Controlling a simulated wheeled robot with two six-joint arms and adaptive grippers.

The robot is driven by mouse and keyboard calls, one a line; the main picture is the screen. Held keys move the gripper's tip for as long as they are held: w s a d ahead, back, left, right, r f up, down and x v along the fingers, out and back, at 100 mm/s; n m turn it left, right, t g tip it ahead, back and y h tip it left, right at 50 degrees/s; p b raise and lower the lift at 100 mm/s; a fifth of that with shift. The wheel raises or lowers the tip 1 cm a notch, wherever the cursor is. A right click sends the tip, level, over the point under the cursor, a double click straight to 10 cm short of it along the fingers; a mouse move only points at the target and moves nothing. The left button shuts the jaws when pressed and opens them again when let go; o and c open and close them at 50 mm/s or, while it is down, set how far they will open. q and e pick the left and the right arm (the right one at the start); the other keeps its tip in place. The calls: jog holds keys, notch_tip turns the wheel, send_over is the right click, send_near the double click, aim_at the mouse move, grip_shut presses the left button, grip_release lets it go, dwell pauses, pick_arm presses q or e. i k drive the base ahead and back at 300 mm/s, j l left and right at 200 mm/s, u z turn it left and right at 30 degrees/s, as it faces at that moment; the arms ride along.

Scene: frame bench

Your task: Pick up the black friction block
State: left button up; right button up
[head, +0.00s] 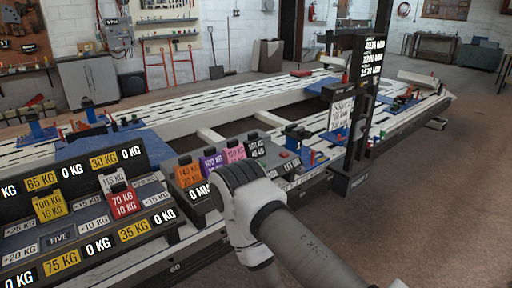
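The black friction block (255,146) with white print stands at the right end of a row of coloured blocks on the bench. A pink block (234,151), a purple block (211,161) and an orange block (188,173) stand to its left. My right arm reaches in from the bottom right, and its joint is in front of the bench, below the row. No fingers of my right gripper show. My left arm and gripper are out of the picture.
A sloped panel with weight labels (98,244) holds a yellow block (49,206) and a red block (123,201) at the left. A dark upright post (359,110) with white lettering rises right of the black block. Open floor (440,200) lies at the right.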

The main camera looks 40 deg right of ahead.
aim_at(254, 146)
jog(key=i+l+z, duration=0.1)
jog(key=l, duration=0.35)
jog(key=i+l+z, duration=0.1)
jog(key=l, duration=0.35)
jog(key=i+l+z, duration=0.1)
jog(key=i+l, duration=0.15)
jog(key=l, duration=0.2)
jog(key=i+l+z, duration=0.1)
jog(key=l, duration=0.3)
jog(key=i+l+z, duration=0.1)
jog(key=i+l, duration=0.2)
jog(key=i+l+z, duration=0.1)
jog(key=l, duration=0.4)
jog(key=i+l+z, duration=0.1)
jog(key=i+l, duration=0.25)
jog(key=i+l+z, duration=0.1)
jog(key=i+l, duration=0.15)
jog(key=i, duration=0.15)
jog(key=i+l+z, duration=0.1)
jog(key=i+l, duration=0.15)
jog(key=i+l+z, duration=0.1)
jog(key=i, duration=0.4)
jog(key=l, duration=0.1)
